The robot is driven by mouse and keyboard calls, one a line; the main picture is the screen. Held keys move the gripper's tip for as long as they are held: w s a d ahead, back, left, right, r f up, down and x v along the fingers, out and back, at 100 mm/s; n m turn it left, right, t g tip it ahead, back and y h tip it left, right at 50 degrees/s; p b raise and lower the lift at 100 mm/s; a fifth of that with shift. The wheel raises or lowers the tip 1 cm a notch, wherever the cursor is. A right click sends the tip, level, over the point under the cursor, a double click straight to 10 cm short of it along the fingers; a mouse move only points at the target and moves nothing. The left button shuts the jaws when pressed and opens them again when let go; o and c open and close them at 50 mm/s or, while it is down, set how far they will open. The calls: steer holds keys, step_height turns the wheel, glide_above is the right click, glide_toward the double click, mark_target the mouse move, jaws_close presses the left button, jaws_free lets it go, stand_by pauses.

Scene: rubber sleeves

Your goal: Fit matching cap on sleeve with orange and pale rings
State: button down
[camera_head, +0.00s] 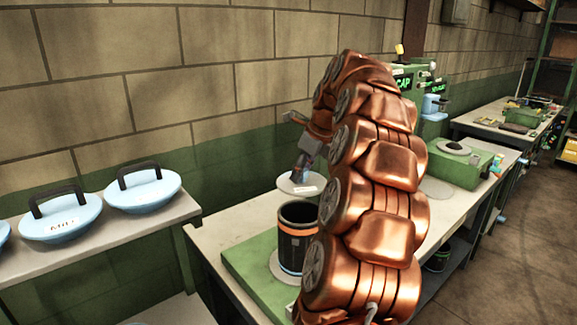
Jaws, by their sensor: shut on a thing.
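The dark sleeve (297,248) stands upright on a green base on the bench. It has an orange ring near its top and a pale ring near its foot, and its top is open. My gripper (305,168) is shut on a pale, round, labelled cap (290,186). It holds the cap roughly level above the sleeve's mouth, apart from it. I cannot tell how well the two line up in depth. The cap's handle is hidden in the jaws, and its label is too small to read. My copper arm hides the sleeve's right side.
Light blue caps with black handles sit on the left shelf: one labelled "MID" (60,228), another to its right (150,196). A green machine (455,165) stands on the bench behind my arm. A second bench (490,118) with small items is farther back. The floor at right is clear.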

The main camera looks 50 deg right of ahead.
step_height(320, 180, down, 8)
steer(key=b, duration=0.4)
stand_by(1.1)
steer(key=c, duration=0.7)
jaws_free()
steer(key=shift+s+r, duration=0.1)
steer(key=shift+v, duration=5.95)
